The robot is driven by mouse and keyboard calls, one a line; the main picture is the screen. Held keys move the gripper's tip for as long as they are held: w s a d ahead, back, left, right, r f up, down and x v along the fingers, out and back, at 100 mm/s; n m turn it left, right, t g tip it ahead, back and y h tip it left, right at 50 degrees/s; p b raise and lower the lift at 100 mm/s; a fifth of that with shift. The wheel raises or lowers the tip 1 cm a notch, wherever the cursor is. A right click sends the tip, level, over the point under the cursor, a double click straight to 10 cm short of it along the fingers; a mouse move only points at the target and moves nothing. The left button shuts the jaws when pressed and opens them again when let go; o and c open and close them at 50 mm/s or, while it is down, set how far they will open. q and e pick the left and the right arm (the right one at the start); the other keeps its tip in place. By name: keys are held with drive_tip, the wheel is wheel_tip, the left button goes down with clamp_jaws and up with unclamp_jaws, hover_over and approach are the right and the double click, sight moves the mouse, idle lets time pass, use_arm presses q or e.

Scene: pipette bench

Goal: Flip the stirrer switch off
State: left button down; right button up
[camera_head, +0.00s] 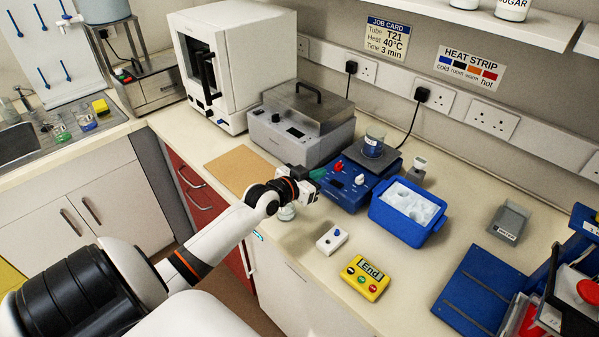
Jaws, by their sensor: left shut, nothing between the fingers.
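The stirrer (344,197) is a blue box on the bench with a grey top plate (358,157) at its back. A beaker with blue contents (374,143) stands on the plate. A red control (338,166) and a white control (360,179) show on the stirrer's sloped top; I cannot tell which is the switch or how it is set. My left gripper (316,177) is at the stirrer's left front edge, close to the red control. It is shut and empty; whether it touches the stirrer is unclear. My right gripper is out of view.
A blue ice tub (380,212) stands right of the stirrer, and a grey lidded bath (290,140) behind left. A small white switch box (332,239) and a yellow End box (365,278) lie in front.

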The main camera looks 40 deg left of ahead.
use_arm(q)
drive_tip(key=b+v, duration=0.1)
drive_tip(key=v, duration=0.5)
drive_tip(key=shift+r, duration=0.1)
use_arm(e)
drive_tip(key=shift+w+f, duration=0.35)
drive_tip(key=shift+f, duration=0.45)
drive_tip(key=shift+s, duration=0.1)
